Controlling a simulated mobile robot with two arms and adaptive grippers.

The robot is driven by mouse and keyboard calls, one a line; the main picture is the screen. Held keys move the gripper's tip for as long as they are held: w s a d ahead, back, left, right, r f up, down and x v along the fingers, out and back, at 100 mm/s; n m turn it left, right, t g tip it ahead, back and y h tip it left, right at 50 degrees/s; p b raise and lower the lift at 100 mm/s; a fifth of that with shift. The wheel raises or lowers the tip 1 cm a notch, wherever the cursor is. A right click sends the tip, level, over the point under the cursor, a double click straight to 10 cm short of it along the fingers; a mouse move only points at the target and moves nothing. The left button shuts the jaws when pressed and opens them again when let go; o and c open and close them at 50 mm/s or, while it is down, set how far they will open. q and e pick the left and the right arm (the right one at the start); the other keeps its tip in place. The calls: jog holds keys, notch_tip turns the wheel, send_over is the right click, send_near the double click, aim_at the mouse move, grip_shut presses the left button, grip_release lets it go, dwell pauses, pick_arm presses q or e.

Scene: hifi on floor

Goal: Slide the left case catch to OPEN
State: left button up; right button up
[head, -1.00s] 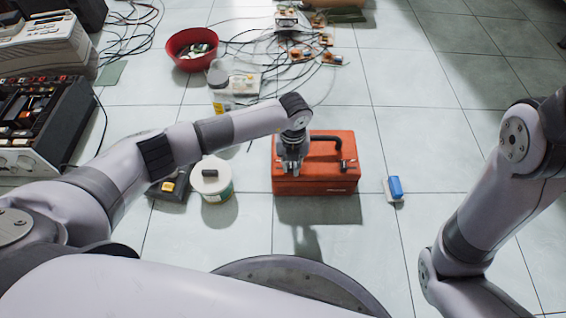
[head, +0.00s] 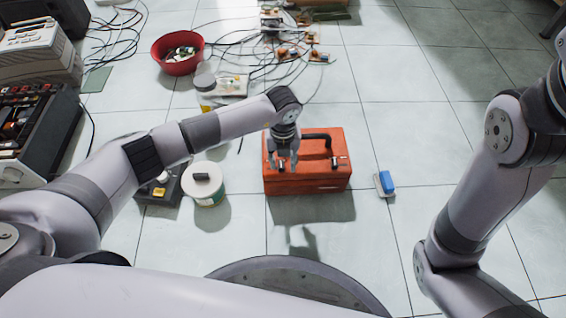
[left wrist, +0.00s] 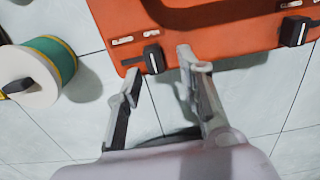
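The orange case (head: 322,178) lies on the tiled floor with its dark handle (head: 316,137) on top. In the left wrist view, the left catch (left wrist: 153,58) is a black slider with a white stripe, beside small white labels on the case's front edge. The right catch (left wrist: 295,31) sits further right along that edge. My left gripper (left wrist: 160,62) is open and empty, its fingertips on either side of the left catch. I cannot tell whether either finger touches it. In the head view, my left gripper (head: 283,165) covers the left catch. My right gripper is out of view.
A red bowl (head: 178,54), cables and small boards lie behind. The floor in front is clear.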

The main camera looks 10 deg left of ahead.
aim_at(283, 167)
pick_arm(q)
notch_tip(283, 167, up, 10)
jog(key=shift+r, duration=0.2)
dwell(0.5)
